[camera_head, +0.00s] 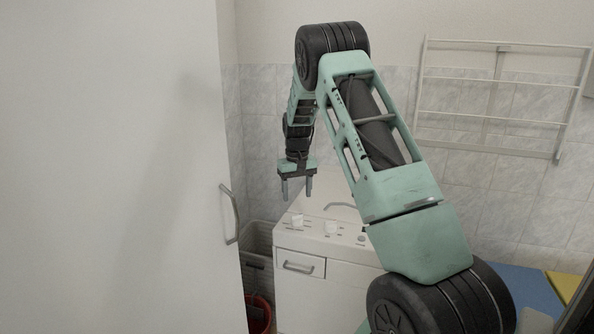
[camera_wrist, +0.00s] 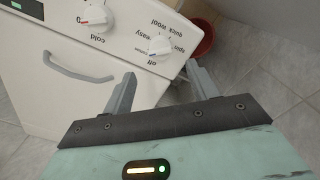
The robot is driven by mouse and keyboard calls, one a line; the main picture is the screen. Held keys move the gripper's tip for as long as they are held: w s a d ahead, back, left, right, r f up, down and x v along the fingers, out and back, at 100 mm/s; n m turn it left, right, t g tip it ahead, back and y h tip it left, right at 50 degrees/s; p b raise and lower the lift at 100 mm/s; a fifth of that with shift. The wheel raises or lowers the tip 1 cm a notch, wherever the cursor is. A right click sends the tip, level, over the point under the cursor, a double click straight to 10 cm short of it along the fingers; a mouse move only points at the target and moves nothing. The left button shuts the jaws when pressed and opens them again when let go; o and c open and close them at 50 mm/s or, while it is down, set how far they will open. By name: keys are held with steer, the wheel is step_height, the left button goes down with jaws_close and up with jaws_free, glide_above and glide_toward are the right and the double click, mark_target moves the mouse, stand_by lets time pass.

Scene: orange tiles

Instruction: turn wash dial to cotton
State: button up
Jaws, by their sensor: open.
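The white washing machine (camera_head: 318,290) stands against the tiled wall; its sloped panel also shows upside down in the wrist view (camera_wrist: 35,60). The wash dial (camera_wrist: 160,47) is a white knob with a blue mark; words around it include "off", "easy", "quick" and "wool". My gripper (camera_head: 296,193) is open and empty above the panel. In the wrist view its fingers (camera_wrist: 162,88) spread on either side below the wash dial, apart from it.
A drawer handle (camera_head: 299,267) projects from the machine's front. A grey basket (camera_head: 258,240) and a red bucket (camera_head: 260,312) stand left of it. A white door (camera_head: 120,160) with a handle fills the left side. A white rack (camera_head: 500,95) hangs on the wall.

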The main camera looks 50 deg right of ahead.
step_height(320, 180, up, 9)
steer(key=shift+b, duration=0.35)
steer(key=shift+f, duration=0.1)
stand_by(0.4)
